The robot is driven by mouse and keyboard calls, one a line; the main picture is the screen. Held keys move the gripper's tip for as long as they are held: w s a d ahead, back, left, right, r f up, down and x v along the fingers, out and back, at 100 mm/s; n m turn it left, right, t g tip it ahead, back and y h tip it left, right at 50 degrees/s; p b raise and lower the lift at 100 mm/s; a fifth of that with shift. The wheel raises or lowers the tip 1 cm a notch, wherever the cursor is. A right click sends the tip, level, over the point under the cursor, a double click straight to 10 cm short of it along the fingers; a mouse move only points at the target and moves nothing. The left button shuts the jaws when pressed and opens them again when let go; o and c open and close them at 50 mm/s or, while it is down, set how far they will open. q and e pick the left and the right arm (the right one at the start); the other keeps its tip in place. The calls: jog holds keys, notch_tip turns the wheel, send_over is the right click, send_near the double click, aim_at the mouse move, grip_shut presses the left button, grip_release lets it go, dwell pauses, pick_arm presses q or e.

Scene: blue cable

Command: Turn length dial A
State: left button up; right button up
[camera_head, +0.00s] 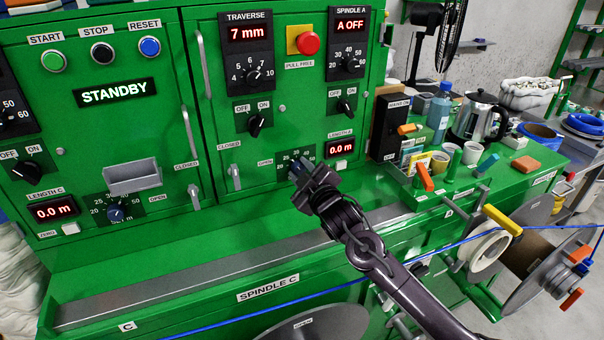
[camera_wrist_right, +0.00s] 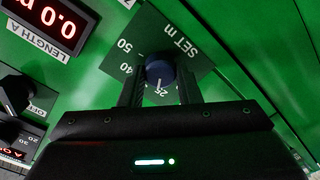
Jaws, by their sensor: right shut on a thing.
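The length dial A is a dark blue round knob (camera_wrist_right: 160,74) on a dark scale plate (camera_wrist_right: 183,38) marked "SET m" on the green panel. My right gripper (camera_wrist_right: 160,92) has one finger on each side of the knob and is shut on it. The knob's white pointer line shows near the 25 mark. In the head view my right gripper (camera_head: 305,178) reaches the panel and covers most of the dial. The length A display (camera_head: 341,146) beside it reads 0.0 m. My left gripper is not in view.
An OFF/ON switch (camera_head: 347,107) and the spindle A dial (camera_head: 349,64) sit above the length display. A red button (camera_head: 308,43) is at the top. A kettle (camera_head: 480,116), bottles and cups stand on the right. A blue cable (camera_head: 455,245) runs across the front.

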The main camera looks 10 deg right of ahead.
jog(key=n+b, duration=0.1)
jog(key=n, duration=0.3)
jog(key=shift+f+b, duration=0.1)
jog(key=shift+b, duration=0.2)
jog(key=shift+a+f+n+h+b, duration=0.15)
jog(key=shift+n+b, duration=0.45)
jog(key=shift+n, duration=0.75)
jog(key=shift+r+n+h+b, duration=0.15)
jog(key=shift+n+b, duration=0.45)
jog(key=shift+n, duration=0.75)
jog(key=shift+f, duration=0.1)
jog(key=o, duration=1)
jog(key=shift+c, duration=0.2)
jog(key=s+d+b, duration=0.1)
jog(key=s+b, duration=0.1)
jog(key=s, duration=0.5)
jog(key=shift+s+d+r, duration=0.15)
jog(key=shift+s+r, duration=0.05)
jog(key=shift+s, duration=0.2)
jog(key=shift+f, duration=0.1)
